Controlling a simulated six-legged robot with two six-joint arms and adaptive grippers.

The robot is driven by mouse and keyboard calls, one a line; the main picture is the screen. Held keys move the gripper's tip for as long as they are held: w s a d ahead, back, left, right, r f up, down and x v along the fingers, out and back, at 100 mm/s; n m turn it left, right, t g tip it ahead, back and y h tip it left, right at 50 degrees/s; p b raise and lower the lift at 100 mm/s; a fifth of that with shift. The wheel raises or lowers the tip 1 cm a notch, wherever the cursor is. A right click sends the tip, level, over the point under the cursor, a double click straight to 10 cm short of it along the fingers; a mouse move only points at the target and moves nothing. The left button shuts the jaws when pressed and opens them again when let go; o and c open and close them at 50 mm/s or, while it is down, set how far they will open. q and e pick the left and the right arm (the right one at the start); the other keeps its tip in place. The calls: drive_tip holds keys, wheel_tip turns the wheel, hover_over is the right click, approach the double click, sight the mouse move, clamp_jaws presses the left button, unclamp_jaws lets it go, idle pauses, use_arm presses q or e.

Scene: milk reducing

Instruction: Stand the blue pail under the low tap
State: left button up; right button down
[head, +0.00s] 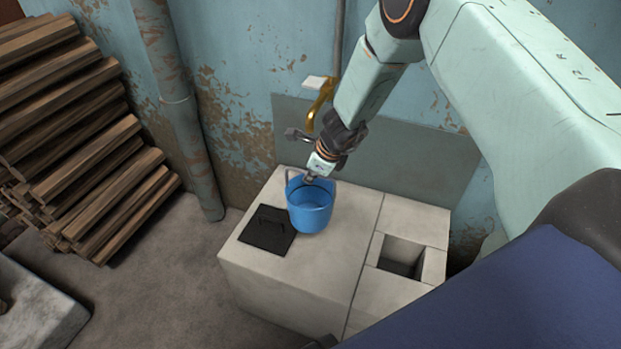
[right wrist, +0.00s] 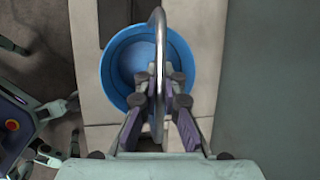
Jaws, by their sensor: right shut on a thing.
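The blue pail (head: 312,218) is upright at the back of the pale block's top, just right of a black hatch; I cannot tell if it touches the top. It also shows from above in the right wrist view (right wrist: 118,95), and looks empty. My right gripper (head: 319,172) is shut on the pail's metal handle (right wrist: 158,40), which stands up between the fingers (right wrist: 163,86). A brass tap (head: 320,104) is on the wall above and behind the pail, partly behind my right gripper and arm. My left gripper is not in view.
A vertical pipe (head: 180,110) and stacked firewood (head: 75,130) stand at left. A stone trough edge (head: 40,310) is at lower left. Bare floor lies between.

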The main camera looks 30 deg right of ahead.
sight(312, 193)
drive_tip(key=shift+s+d+f, duration=0.15)
drive_tip(key=shift+f, duration=0.05)
wheel_tip(312, 193, down, 6)
drive_tip(key=b, duration=0.6)
drive_tip(key=shift+d+f, duration=0.1)
drive_tip(key=shift+f, duration=0.1)
